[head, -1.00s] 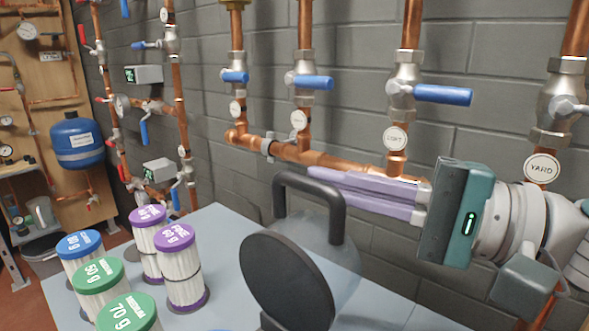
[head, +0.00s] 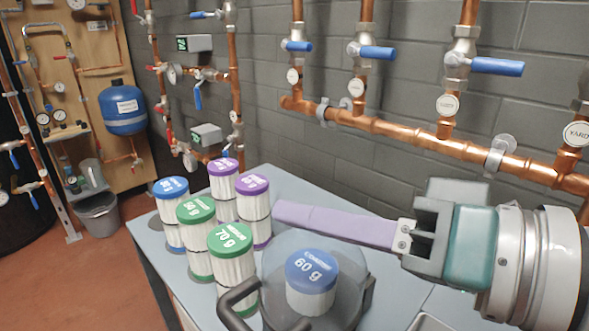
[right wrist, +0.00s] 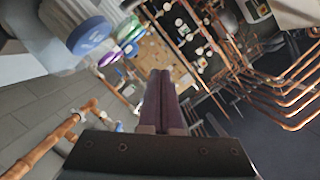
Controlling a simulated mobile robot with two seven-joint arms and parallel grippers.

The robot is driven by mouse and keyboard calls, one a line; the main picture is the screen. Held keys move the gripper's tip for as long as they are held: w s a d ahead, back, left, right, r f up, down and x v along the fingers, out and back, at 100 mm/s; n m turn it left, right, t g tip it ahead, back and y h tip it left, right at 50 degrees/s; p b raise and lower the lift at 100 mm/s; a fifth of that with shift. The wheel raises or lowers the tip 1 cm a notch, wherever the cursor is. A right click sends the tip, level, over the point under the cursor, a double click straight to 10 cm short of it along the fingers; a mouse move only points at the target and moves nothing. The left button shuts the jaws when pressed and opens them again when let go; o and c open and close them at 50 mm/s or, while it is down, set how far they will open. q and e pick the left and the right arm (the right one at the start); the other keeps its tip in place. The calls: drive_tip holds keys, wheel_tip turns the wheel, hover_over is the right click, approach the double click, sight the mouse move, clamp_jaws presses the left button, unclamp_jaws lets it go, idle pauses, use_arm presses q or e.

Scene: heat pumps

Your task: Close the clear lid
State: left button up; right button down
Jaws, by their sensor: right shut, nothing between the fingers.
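The clear lid (head: 277,262) is a see-through dome at the near part of the table. Its dark handle (head: 238,297) points toward the near left. A blue-capped 60 g canister (head: 311,285) shows through the lid. Whether the lid is fully down cannot be told. My right gripper (head: 279,212) has long lilac fingers pressed together and empty; they reach left across the space behind and above the lid. In the right wrist view the shut fingers (right wrist: 160,78) point away from the camera, with a blue cap (right wrist: 91,36) at upper left. My left gripper is out of view.
Several capped canisters stand left of the lid, including a green 70 g one (head: 231,265) close beside it. Copper pipes (head: 400,142) with blue-handled valves run along the grey wall behind. The blue-grey table (head: 300,192) has some bare room toward the wall.

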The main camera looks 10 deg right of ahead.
sight(236, 323)
drive_tip(key=shift+s+a+f+n+h, duration=0.25)
drive_tip(key=shift+s+a+f+n, duration=0.5)
drive_tip(key=shift+f, duration=0.65)
drive_tip(key=shift+s+a+f+n+h, duration=0.2)
drive_tip(key=shift+s+a+f+n, duration=0.45)
drive_tip(key=shift+f, duration=0.75)
drive_tip(key=shift+s+a+f+n+h, duration=0.25)
drive_tip(key=shift+s+a+f+n, duration=0.25)
drive_tip(key=shift+a+f+n, duration=0.55)
drive_tip(key=shift+f+m, duration=0.25)
drive_tip(key=shift+f, duration=0.1)
drive_tip(key=shift+r, duration=0.1)
